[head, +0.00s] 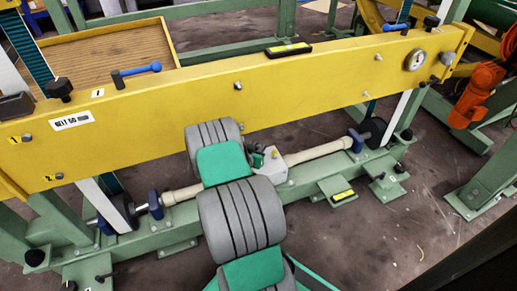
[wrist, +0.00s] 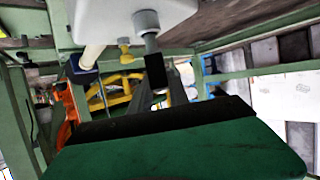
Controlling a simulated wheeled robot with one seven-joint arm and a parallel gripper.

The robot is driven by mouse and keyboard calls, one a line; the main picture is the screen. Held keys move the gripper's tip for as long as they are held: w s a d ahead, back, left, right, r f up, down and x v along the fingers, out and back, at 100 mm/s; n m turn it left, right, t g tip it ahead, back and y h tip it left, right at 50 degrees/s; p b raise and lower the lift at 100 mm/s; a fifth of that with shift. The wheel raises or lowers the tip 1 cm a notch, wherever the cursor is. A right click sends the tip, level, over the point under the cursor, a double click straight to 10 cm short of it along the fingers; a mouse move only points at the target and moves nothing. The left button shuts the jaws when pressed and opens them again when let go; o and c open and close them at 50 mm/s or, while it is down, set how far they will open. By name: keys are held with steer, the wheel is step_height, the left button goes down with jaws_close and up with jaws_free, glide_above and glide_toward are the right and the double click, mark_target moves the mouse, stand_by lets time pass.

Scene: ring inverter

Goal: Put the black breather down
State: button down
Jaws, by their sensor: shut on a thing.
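My gripper (head: 258,158) is small in the head view, at the end of my grey and green arm, close beside a white box (head: 270,167) on the shaft. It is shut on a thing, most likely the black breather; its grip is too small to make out. A tiny dark piece (head: 275,153) shows by the gripper, just above the box.
A pale shaft (head: 320,152) runs from the box to a blue collar (head: 356,140). A long yellow beam (head: 320,80) stands behind it. The green frame rail (head: 310,185) lies below. An orange machine (head: 478,95) is at the right; open floor (head: 375,235) shows in front.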

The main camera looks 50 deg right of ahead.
steer(key=c, duration=1.3)
jaws_free()
steer(key=shift+f, duration=0.1)
steer(key=shift+o, duration=0.2)
steer(key=shift+a+r+p, duration=0.2)
steer(key=shift+r+p, duration=0.2)
steer(key=shift+p, duration=0.1)
steer(key=p+v, duration=0.3)
steer(key=v, duration=0.8)
steer(key=shift+s+a, duration=0.2)
steer(key=shift+a, duration=0.05)
